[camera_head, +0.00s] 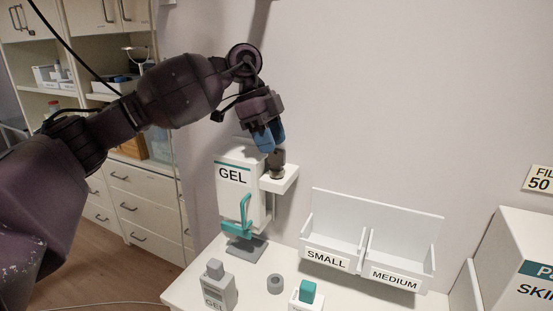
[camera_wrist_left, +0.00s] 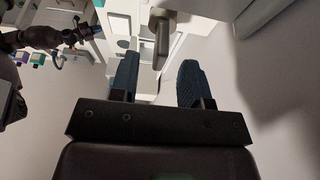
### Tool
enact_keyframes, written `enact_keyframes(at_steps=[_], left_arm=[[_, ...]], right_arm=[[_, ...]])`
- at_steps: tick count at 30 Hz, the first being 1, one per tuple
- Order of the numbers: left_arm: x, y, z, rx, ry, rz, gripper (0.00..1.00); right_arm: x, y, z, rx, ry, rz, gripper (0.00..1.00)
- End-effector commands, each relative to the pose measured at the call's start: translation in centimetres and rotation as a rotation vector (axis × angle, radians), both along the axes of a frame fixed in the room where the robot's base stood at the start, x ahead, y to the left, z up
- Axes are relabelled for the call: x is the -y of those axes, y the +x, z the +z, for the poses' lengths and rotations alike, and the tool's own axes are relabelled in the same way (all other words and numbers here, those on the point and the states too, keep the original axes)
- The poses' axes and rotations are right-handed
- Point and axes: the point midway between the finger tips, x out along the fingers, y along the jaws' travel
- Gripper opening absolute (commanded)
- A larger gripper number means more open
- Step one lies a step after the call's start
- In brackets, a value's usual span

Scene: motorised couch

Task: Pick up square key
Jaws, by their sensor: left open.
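A dark grey upright piece, which looks like the square key (camera_head: 277,161), stands in the small white holder (camera_head: 281,180) on the side of the gel dispenser. My left gripper (camera_head: 270,137) has blue fingers and is open just above and beside the key's top. In the left wrist view the key (camera_wrist_left: 160,38) shows between the lines of the two open fingers (camera_wrist_left: 160,62), near their tips. I cannot tell whether a finger touches it. A dark gripper with a blue tip, seemingly my right one (camera_wrist_left: 82,34), is small at the upper left of that view.
The gel dispenser (camera_head: 232,202) with a teal lever stands at the wall. A grey gel bottle (camera_head: 219,290), a grey ring (camera_head: 275,284) and a teal-topped block (camera_head: 307,292) stand on the white table. The SMALL and MEDIUM bins (camera_head: 370,250) are to the right. The wall above is clear.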

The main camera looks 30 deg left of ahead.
Motion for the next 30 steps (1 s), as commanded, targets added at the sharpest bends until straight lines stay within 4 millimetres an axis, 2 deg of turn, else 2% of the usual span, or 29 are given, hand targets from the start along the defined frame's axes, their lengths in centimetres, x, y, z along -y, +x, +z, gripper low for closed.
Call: enact_keyframes(at_steps=[7,15,17,24,30], left_arm=[[1.2,0.0,-3.2,-0.002,0.0,-0.001,0.43],[1.4,0.0,-3.8,-0.001,0.0,0.0,0.43],[1.4,0.0,-3.8,-0.001,0.0,0.0,0.37],[1.4,0.0,-3.8,-0.001,0.0,0.0,0.0],[1.4,0.0,-3.7,0.0,0.0,0.0,0.0]], right_arm=[[-0.1,0.7,1.0,0.019,0.001,0.004,0.0],[-0.1,0.7,1.1,0.02,0.001,0.004,0.0],[-0.1,0.6,1.0,0.018,0.001,0.002,0.0],[-0.1,-0.1,0.5,0.002,0.003,-0.003,0.0],[0.0,-0.3,0.2,-0.005,0.003,-0.003,0.0]])
